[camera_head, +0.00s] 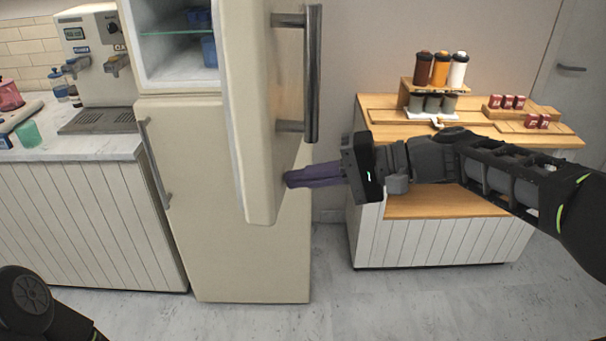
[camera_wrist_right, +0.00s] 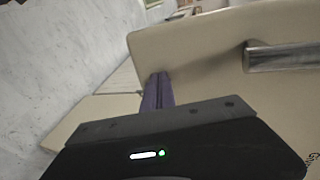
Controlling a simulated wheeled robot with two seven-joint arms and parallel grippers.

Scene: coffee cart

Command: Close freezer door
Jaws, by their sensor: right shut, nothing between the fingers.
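The cream fridge-freezer (camera_head: 235,265) stands at centre left in the head view. Its upper freezer compartment (camera_head: 178,68) is open. The freezer door (camera_head: 262,140) is swung out toward me, with a dark metal handle (camera_head: 312,75) on its right face. My right gripper (camera_head: 290,180) comes in from the right with its purple fingers shut and empty. The fingertips are at the lower part of the door's outer face; I cannot tell if they touch. In the right wrist view the fingers (camera_wrist_right: 157,92) are close to the door panel (camera_wrist_right: 200,70). My left gripper is not visible.
A counter with a coffee machine (camera_head: 98,70) stands left of the fridge. A wooden-topped cart (camera_head: 480,140) with several bottles and small red boxes stands on the right, behind my right arm. The grey floor (camera_head: 360,300) in front is clear.

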